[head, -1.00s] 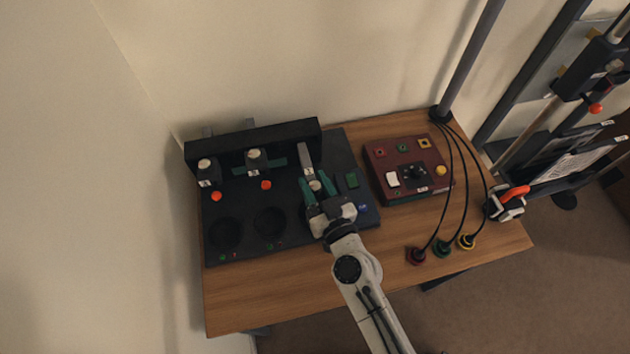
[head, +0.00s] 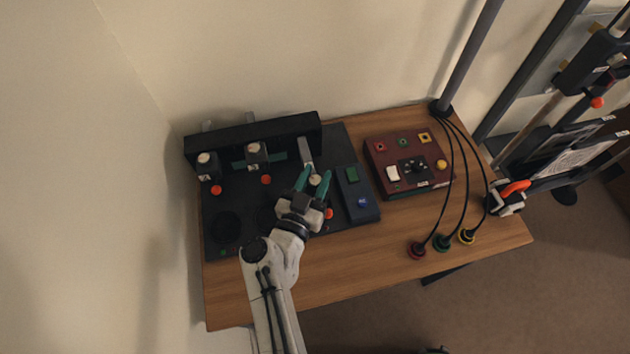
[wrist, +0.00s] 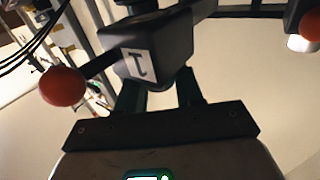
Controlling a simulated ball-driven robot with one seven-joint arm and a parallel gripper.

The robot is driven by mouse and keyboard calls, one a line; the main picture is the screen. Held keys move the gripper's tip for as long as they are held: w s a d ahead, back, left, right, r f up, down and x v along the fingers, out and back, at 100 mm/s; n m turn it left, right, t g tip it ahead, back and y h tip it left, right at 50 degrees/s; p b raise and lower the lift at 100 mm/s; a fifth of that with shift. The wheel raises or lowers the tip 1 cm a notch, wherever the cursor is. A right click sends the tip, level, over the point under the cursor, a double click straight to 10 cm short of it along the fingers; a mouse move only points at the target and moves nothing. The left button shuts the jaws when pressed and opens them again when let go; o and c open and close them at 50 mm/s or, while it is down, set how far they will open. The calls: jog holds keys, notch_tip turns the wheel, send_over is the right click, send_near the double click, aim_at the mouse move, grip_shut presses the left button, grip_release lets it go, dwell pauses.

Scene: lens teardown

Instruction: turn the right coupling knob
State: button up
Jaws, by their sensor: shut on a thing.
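The right coupling knob (head: 315,180) has a pale round top and sits at the right end of the dark panel (head: 235,205). My gripper (head: 317,173) has its two teal fingers on either side of this knob and is shut on it. In the wrist view, my gripper (wrist: 160,92) reaches under a dark block (wrist: 158,50) with a white label, which hides the fingertips. A red ball (wrist: 62,86) sticks out on a short arm left of the block. The left (head: 204,159) and middle (head: 253,148) coupling knobs stand apart from my gripper.
A dark upright rail (head: 250,135) runs behind the knobs. A narrow box with a green and a blue button (head: 362,203) stands close on the right. A maroon control box (head: 405,150) and several cables lie farther right. The table's front edge (head: 370,287) is clear.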

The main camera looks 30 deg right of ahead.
jog(key=m+g+h+b, duration=0.1)
jog(key=g+b, duration=0.1)
jog(key=m+g+h+b, duration=0.1)
jog(key=m+g+b, duration=0.1)
jog(key=g+b, duration=0.1)
jog(key=m+g+h+b, duration=0.1)
jog(key=m+g+b, duration=0.1)
jog(key=shift+w+f+g, duration=0.1)
jog(key=shift+f+g, duration=0.2)
jog(key=shift+f, duration=0.05)
jog(key=m+g+b, duration=0.1)
jog(key=g, duration=0.1)
jog(key=m+g+b, duration=0.1)
jog(key=b, duration=0.1)
jog(key=shift+r+m+g+h, duration=0.2)
jog(key=shift+m+g+h, duration=0.1)
jog(key=shift+m+g, duration=0.1)
jog(key=shift+a+r+g+b, duration=0.1)
jog(key=shift+g+b, duration=0.2)
jog(key=shift+b, duration=0.15)
jog(key=o, duration=0.9)
jog(key=a, duration=0.3)
jog(key=a+b, duration=0.1)
jog(key=a, duration=0.3)
jog(key=a+b, duration=0.1)
jog(key=a, duration=0.2)
jog(key=shift+w+a, duration=0.3)
jog(key=shift+a, duration=0.1)
